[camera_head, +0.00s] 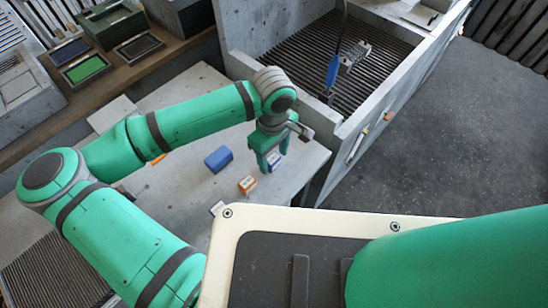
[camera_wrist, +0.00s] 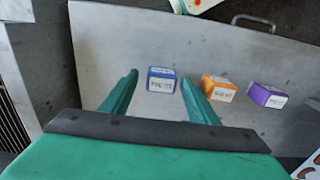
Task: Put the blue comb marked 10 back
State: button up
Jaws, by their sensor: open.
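A small blue block with a white printed label (camera_wrist: 162,79) lies on the grey table, and its print is too small to read. It also shows in the head view (camera_head: 273,163), partly hidden by my gripper. My gripper (camera_head: 268,162) points down over it, with its fingers apart. In the wrist view, the block lies between the two green fingers of my gripper (camera_wrist: 160,98), nearer their tips, with gaps on both sides. I cannot tell whether the fingers reach down beside it. I cannot make out a 10 on any piece.
An orange labelled block (camera_wrist: 218,88) and a purple one (camera_wrist: 267,96) lie in a row to the right. A larger plain blue block (camera_head: 218,159) sits left of my gripper. A blue-handled tool (camera_head: 332,72) is in the ribbed bin. Trays (camera_head: 84,68) stand on the back shelf.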

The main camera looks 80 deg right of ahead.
aim_at(273, 158)
notch_tip(273, 158, up, 10)
dwell(0.4)
